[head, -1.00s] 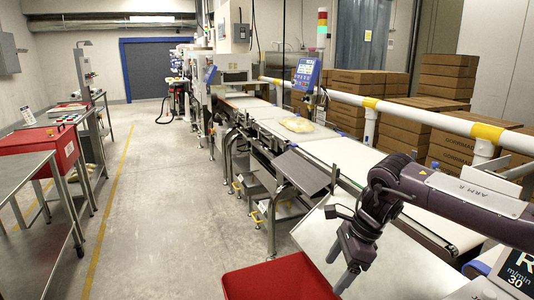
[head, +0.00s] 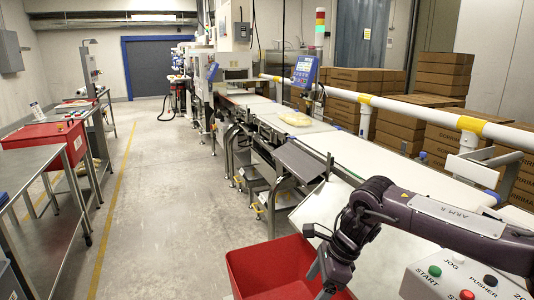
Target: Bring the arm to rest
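My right arm, dark purple and labelled ARM R, comes in from the right in the head view. Its gripper (head: 322,283) points down over the right part of the red bin (head: 262,268) at the bottom of the view. The two fingers look spread apart, with nothing visible between them; their tips are near the bottom edge. My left gripper is not in view.
A control box (head: 466,280) with START, JOG and PUSHER markings is at bottom right, close under my forearm. The white conveyor belt (head: 384,163) runs away behind the arm, with a yellowish pack (head: 295,119) on it.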

